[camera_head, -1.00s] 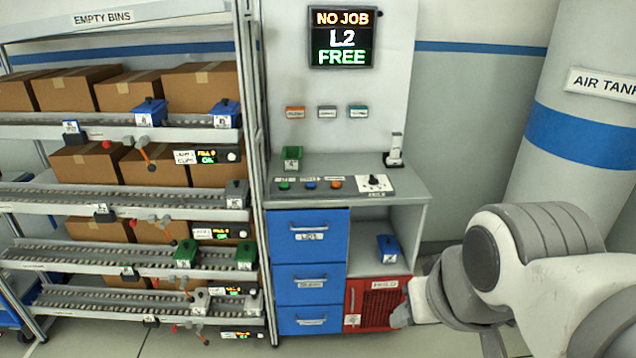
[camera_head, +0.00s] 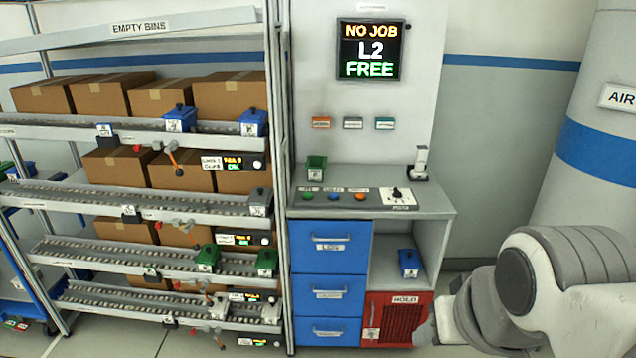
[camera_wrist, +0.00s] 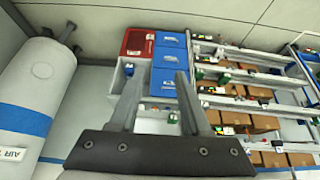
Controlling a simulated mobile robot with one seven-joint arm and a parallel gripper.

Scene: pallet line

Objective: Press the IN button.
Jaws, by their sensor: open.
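A green button (camera_head: 307,196), a blue button (camera_head: 334,197) and an orange button (camera_head: 360,197) sit in a row on the counter (camera_head: 436,206). Their small labels are too blurred to read, so I cannot tell which one is IN. A black selector knob on a white plate (camera_head: 398,198) is right of them. In the wrist view my gripper (camera_wrist: 158,85) is open, with two grey fingers apart and nothing seen between them. It is well away from the buttons. In the head view my arm is low at the right, and its fingers cannot be made out.
A display (camera_head: 371,50) reads NO JOB, L2 FREE. A small green bin (camera_head: 316,167) and an upright grey device (camera_head: 419,163) stand on the counter. Blue drawers (camera_head: 329,259) and a red cabinet (camera_head: 397,321) are below. A bin rack (camera_head: 276,110) is left, an air tank (camera_head: 590,160) right.

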